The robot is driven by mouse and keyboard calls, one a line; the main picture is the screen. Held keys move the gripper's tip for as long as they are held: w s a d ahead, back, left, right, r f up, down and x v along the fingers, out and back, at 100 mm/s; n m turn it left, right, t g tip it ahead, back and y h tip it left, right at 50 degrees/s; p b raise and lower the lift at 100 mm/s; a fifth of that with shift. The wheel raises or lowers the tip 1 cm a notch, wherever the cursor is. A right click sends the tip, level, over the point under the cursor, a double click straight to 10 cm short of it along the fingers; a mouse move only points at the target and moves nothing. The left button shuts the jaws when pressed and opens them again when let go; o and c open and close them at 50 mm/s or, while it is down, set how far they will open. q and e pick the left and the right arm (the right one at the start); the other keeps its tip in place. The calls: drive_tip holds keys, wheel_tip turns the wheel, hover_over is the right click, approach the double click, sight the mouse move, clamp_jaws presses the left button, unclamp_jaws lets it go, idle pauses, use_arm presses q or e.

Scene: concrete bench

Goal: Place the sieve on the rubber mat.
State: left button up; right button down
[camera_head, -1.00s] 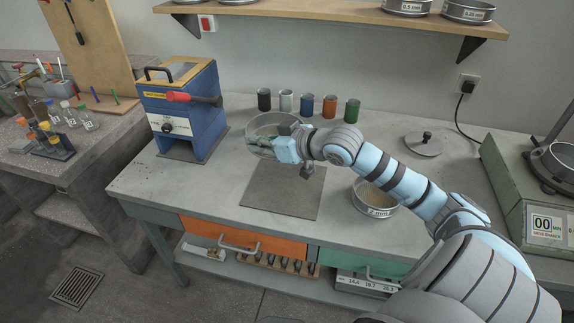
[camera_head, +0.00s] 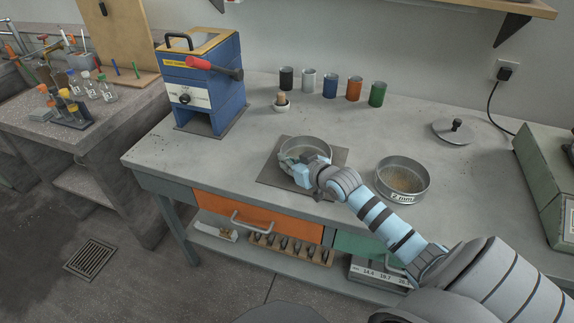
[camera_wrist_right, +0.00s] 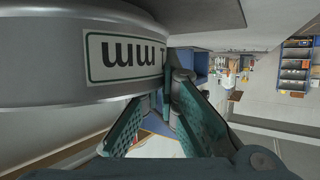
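A round metal sieve (camera_head: 308,141) is over the dark rubber mat (camera_head: 274,177) in the head view, towards the mat's back half. I cannot tell whether its base touches the mat. My right gripper (camera_head: 292,163) is at the sieve's near left side, partly covering it. In the right wrist view the sieve's wall (camera_wrist_right: 50,55) fills the upper left, with a white label reading "mm" upside down. The teal fingers (camera_wrist_right: 166,88) converge at the wall and appear shut on its rim. My left gripper is out of view.
A second sieve labelled 2 mm (camera_head: 402,178) stands right of the mat. A lid (camera_head: 455,132) lies behind it. The bench left of the mat is clear.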

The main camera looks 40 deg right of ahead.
drive_tip(key=c, duration=2.2)
unclamp_jaws()
drive_tip(key=shift+f, duration=0.1)
drive_tip(key=o, duration=0.4)
drive_tip(key=p+v, duration=0.2)
drive_tip(key=v, duration=0.1)
drive_tip(key=p+v, duration=0.2)
drive_tip(key=v, duration=0.2)
drive_tip(key=p+v, duration=0.3)
drive_tip(key=v, duration=0.1)
drive_tip(key=shift+d+r, duration=0.1)
drive_tip(key=shift+r, duration=0.35)
drive_tip(key=shift+s+f, duration=0.1)
drive_tip(key=shift+s, duration=0.4)
